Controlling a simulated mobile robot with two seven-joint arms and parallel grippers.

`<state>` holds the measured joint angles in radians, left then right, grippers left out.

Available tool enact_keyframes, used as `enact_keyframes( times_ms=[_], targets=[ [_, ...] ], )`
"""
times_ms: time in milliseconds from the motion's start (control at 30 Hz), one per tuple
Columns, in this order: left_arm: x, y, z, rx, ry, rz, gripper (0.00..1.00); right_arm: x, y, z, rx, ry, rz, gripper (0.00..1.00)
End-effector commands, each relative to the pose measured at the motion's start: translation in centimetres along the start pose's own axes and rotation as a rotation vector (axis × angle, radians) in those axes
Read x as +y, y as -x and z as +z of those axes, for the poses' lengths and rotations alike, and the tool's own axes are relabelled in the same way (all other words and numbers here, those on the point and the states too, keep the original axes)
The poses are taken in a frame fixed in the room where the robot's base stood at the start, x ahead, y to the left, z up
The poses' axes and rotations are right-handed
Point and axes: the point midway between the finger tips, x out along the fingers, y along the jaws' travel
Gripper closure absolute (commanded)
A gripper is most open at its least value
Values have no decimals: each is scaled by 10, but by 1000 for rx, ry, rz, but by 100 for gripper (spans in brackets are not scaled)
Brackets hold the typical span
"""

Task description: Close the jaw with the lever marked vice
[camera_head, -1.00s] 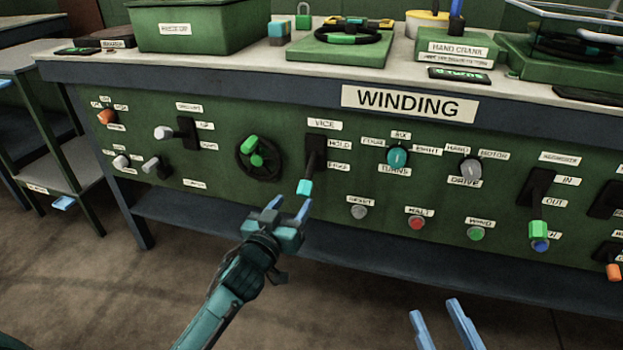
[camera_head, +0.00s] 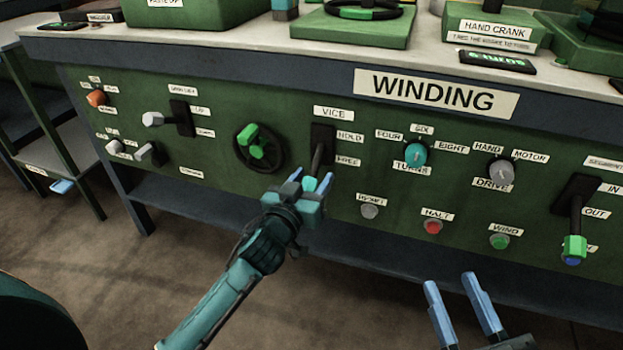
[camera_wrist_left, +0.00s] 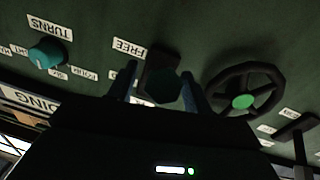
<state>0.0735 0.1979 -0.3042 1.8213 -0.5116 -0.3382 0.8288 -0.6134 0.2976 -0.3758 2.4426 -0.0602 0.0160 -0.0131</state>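The vice lever (camera_head: 318,157) is on the green panel under the "VICE" label (camera_head: 333,113). It hangs down towards the "FREE" label (camera_head: 347,162), with "HOLD" (camera_head: 350,137) above. Its teal tip (camera_head: 310,184) shows between the fingers of my left gripper (camera_head: 311,183). The fingers are apart, one on each side of the lever end. In the left wrist view the lever's dark end (camera_wrist_left: 163,86) lies between the two open fingers. My right gripper (camera_head: 461,305) is open and empty at the lower right, away from the panel. No jaw is clearly seen.
A black handwheel with a green knob (camera_head: 258,149) is just left of the lever. The teal turns knob (camera_head: 415,154), grey drive knob (camera_head: 500,171), and grey (camera_head: 370,211), red (camera_head: 433,227) and green (camera_head: 499,242) buttons are to the right. Floor in front is clear.

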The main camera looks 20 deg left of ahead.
Motion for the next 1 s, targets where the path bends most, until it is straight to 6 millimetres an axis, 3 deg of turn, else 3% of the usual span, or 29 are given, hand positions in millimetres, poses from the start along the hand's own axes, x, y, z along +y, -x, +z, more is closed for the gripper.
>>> enact_keyframes(
  times_ms=[600, 1000],
  targets=[
    [0, 0, 0, 0, 0, 0, 100, 0, 0, 3, -5, 2, -2, 64],
    [1, 0, -6, -18, 1, -2, 100, 1, -3, -7, -7, 24, -2, 64]
  ],
)
